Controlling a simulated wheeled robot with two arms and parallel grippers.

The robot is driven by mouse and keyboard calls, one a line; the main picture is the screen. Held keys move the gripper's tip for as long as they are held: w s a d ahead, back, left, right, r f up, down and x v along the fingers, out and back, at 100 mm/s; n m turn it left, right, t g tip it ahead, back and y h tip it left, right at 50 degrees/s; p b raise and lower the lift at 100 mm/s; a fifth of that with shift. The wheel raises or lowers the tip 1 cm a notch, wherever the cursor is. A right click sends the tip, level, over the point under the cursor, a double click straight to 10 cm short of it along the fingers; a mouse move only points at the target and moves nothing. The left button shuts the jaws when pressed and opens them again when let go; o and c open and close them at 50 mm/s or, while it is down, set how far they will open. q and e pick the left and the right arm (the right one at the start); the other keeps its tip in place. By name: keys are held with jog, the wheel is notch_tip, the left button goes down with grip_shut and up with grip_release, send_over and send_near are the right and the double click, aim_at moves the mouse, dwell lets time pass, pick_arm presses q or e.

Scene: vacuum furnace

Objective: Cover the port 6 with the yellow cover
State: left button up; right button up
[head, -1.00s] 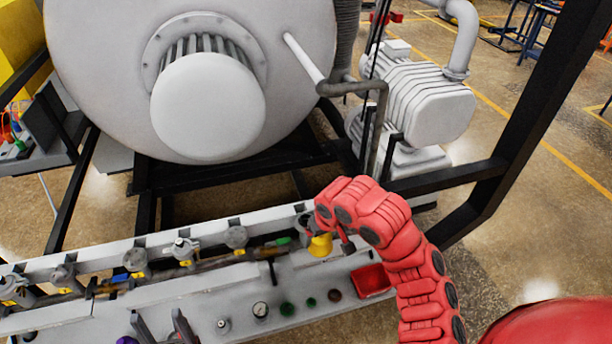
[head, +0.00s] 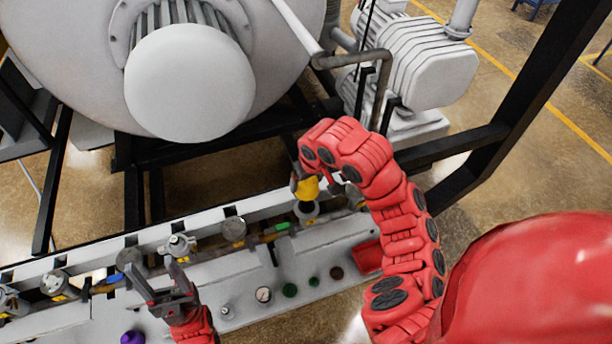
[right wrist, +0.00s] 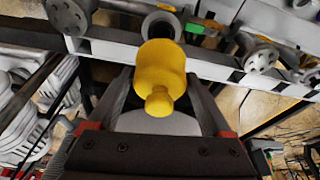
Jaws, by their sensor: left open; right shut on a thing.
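The yellow cover (head: 308,188) is in my right gripper (head: 302,180), up at the right part of the port rail. In the right wrist view the cover (right wrist: 160,75) sits between the two fingers (right wrist: 160,108), its knob toward the camera. Just beyond it is an open grey round port (right wrist: 162,22), partly hidden by the cover; I cannot tell whether they touch. In the head view a grey port (head: 306,211) shows just under the cover. I cannot read any port number. My left gripper (head: 160,280) is open and empty above the panel, at the lower left.
Several grey ports and valves line the rail (head: 205,222). The large furnace door (head: 190,83) stands behind; a black frame post (head: 540,95) is at right.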

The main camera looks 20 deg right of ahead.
aim_at(307, 205)
jog(key=shift+x, duration=0.95)
jog(key=shift+f, duration=0.45)
jog(key=shift+s+f+b, duration=0.2)
jog(key=shift+f+b, duration=0.55)
jog(key=shift+b+x, duration=0.5)
jog(key=shift+x, duration=0.4)
jog(key=shift+s+d+f+b, duration=0.15)
jog(key=shift+f+b, duration=0.65)
jog(key=shift+f, duration=0.45)
jog(key=shift+f, duration=0.15)
jog(key=o, duration=1.1)
jog(key=shift+o, duration=0.2)
